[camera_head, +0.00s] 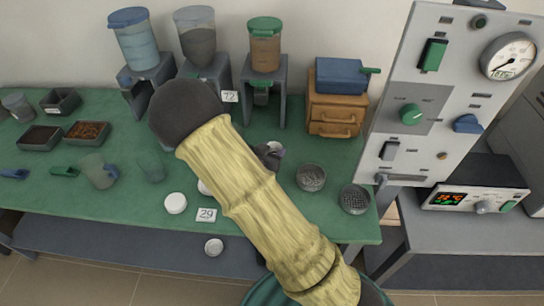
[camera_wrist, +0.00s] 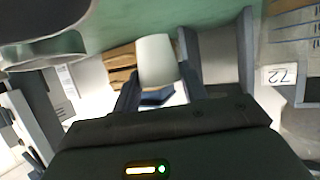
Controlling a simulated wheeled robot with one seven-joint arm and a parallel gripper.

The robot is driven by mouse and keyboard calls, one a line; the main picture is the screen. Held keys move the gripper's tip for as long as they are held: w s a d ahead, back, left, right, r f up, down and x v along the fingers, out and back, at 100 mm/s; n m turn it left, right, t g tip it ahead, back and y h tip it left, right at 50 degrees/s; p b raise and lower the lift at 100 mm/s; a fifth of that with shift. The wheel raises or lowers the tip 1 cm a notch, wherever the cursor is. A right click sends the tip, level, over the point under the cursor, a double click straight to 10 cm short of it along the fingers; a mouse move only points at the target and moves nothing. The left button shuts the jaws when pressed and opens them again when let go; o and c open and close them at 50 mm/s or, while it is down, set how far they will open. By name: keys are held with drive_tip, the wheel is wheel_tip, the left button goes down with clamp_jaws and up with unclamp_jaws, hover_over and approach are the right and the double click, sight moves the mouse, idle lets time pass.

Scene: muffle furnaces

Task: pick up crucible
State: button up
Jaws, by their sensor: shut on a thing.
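The crucible (camera_wrist: 157,58) is a small white tapered cup. It shows in the wrist view between the two dark fingers of my gripper (camera_wrist: 158,90), which is shut on it. In the head view my arm covers most of the gripper; only a dark part (camera_head: 269,155) shows at the arm's right side, and the held crucible cannot be made out clearly there. Another white round piece (camera_head: 175,203) lies on the green table (camera_head: 100,195), and one more is partly hidden behind my arm.
Hoppers on stands, including a green-lidded one (camera_head: 265,45), line the table's back beside a wooden drawer box (camera_head: 336,112). Mesh cups (camera_head: 311,178) stand right of my arm. A control panel (camera_head: 440,90) rises at right. Trays (camera_head: 87,131) and beakers (camera_head: 98,170) are at left.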

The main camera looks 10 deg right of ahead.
wheel_tip(320, 180, up, 6)
drive_tip(key=shift+r, duration=0.1)
idle(0.7)
